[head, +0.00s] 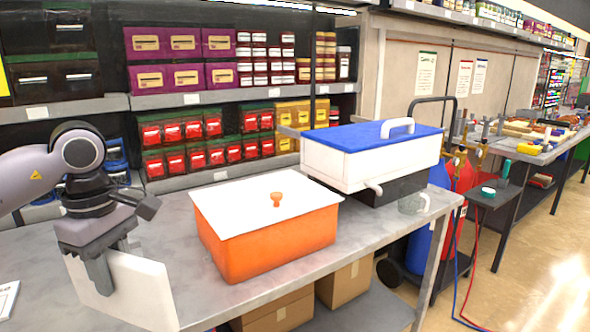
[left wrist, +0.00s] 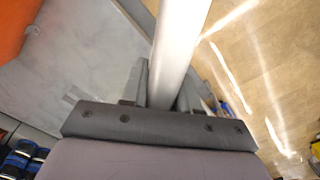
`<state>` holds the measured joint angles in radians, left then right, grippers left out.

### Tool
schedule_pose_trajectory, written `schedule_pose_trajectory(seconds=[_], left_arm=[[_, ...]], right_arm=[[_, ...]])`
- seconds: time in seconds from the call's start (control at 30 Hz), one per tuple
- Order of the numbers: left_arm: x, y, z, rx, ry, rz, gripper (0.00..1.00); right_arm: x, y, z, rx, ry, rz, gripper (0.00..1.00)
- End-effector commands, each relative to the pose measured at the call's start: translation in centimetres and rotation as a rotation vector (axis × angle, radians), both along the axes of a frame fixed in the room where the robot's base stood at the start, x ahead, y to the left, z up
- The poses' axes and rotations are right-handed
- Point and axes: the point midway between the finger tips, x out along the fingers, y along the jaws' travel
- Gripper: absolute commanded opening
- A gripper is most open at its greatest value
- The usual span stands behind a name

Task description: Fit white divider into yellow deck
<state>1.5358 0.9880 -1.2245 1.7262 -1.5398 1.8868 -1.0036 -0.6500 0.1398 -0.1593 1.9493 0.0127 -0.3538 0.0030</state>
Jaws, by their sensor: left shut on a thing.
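The white divider (head: 130,292) is a flat upright panel at the lower left of the head view. My left gripper (head: 98,268) is shut on its upper edge and holds it at the front edge of the grey table. In the left wrist view the divider (left wrist: 183,35) shows edge-on as a pale strip between the fingers (left wrist: 162,92). I cannot make out a yellow deck in either view. My right gripper is not in view.
An orange box (head: 275,248) with a white lid and orange knob stands on the grey table (head: 375,232), right of the divider. Shelves line the back.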

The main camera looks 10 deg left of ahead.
Motion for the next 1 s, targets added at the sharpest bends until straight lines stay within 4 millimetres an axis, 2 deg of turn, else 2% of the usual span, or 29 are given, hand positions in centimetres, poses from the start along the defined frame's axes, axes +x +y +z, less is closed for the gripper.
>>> schedule_pose_trajectory(seconds=[0.03, 0.3, 0.6, 0.77, 1.0], left_arm=[[-0.2, -0.9, -1.1, -0.001, 0.003, -0.103, 0.0], [-1.1, -5.2, -6.3, -0.002, 0.003, -0.664, 0.0], [-1.9, -9.5, -11.5, -0.001, 0.0, -1.229, 0.0], [-2.1, -10.8, -13.1, 0.002, -0.001, -1.415, 0.0], [-2.1, -10.6, -12.9, 0.002, -0.002, -1.401, 0.0]], right_arm=[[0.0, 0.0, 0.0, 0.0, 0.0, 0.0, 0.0], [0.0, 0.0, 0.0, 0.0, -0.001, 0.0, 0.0], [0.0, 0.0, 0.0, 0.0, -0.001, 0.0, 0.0], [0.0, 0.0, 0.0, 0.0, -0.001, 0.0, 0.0], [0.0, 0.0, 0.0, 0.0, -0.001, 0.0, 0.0]])
